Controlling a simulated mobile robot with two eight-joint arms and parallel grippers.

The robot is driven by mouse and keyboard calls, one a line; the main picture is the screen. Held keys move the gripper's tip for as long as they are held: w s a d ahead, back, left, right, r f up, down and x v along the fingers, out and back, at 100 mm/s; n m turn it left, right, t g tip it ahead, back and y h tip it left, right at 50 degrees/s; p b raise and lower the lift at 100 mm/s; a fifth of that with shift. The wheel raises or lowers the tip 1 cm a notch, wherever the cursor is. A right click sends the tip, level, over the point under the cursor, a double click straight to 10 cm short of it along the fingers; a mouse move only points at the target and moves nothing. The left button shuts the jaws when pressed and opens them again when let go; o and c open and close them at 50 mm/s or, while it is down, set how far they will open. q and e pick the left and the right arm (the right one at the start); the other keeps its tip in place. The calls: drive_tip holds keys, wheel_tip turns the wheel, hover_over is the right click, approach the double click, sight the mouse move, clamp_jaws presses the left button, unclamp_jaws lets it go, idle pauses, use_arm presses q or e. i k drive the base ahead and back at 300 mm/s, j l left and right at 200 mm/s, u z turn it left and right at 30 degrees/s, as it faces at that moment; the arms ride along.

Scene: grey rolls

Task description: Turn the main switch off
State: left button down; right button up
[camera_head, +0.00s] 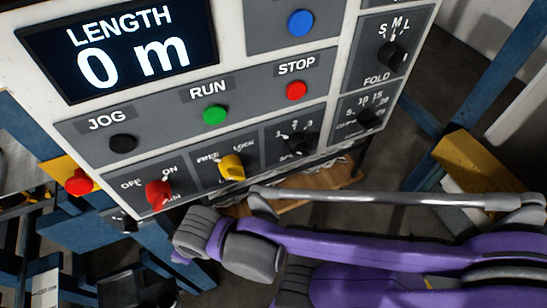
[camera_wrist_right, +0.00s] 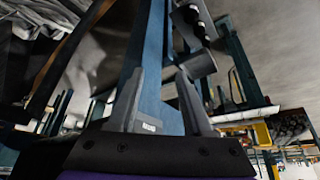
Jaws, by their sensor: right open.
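The red main switch knob (camera_head: 158,192) sits at the lower left of the control panel, with OFF and ON marked above it. I cannot clearly tell which mark it points to. My right arm comes in from the right in the head view, and its grey wrist end lies just below and right of the red knob, apart from it as far as I can see. In the right wrist view my right gripper (camera_wrist_right: 158,88) is open, with nothing between its fingers. Its fingers are not clearly seen in the head view. My left gripper is not in view.
A yellow knob (camera_head: 232,167) marked FREE and LOCK is right of the red knob. Black (camera_head: 123,143), green (camera_head: 215,115) and red (camera_head: 296,90) buttons sit above. A red button (camera_head: 78,182) on yellow stands at the panel's left. Blue frame beams (camera_wrist_right: 158,70) lie beyond my gripper.

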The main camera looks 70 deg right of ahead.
sight(158, 193)
drive_tip(key=z, duration=2.25)
